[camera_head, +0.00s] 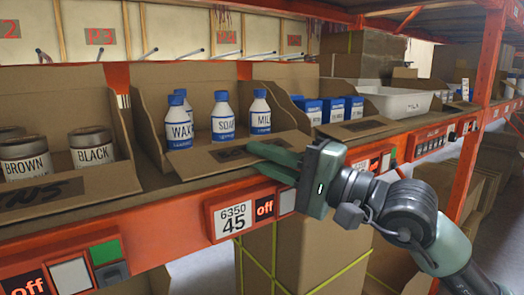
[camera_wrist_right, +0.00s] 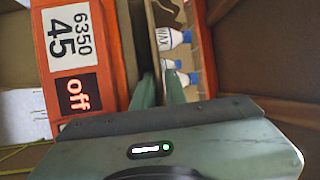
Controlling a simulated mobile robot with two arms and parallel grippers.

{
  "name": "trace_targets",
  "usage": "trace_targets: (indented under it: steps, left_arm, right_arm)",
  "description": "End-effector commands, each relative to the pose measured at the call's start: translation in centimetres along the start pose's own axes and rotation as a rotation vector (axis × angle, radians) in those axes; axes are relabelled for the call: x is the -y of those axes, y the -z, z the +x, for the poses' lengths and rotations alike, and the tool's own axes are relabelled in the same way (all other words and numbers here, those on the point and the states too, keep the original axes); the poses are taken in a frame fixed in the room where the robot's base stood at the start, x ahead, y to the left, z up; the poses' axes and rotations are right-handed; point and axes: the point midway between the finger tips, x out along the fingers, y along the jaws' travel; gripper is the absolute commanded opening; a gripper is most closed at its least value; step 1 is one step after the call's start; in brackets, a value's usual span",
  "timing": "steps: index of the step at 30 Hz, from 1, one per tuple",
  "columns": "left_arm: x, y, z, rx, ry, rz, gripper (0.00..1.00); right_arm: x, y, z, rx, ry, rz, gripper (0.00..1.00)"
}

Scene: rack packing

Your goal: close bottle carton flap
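The bottle carton (camera_head: 152,128) stands on the shelf, open at the top. In the right wrist view, the fingers (camera_wrist_right: 162,92) sit close together beside the bottles (camera_wrist_right: 172,62). Whether the flap lies between them is unclear. My left gripper is out of view.
A carton of BROWN and BLACK cans (camera_head: 92,148) stands to the left. Blue boxes (camera_head: 332,108) and a white bin (camera_head: 395,101) stand to the right. The orange rail carries a 6350 45 label (camera_head: 232,219). An orange post (camera_head: 480,105) rises at right.

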Motion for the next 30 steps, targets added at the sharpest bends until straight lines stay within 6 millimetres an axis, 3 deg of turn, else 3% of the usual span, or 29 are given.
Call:
trace_targets:
  steps: [6,8,30]
  left_arm:
    - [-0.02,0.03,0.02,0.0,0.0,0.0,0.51]
    - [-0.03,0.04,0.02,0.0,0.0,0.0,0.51]
    - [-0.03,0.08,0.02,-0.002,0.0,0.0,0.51]
  right_arm:
    - [-0.03,0.0,0.03,0.0,0.0,0.0,0.13]
    - [-0.03,0.0,0.02,0.0,0.0,0.0,0.0]
    - [-0.07,-0.01,0.0,0.0,-0.001,0.0,0.0]
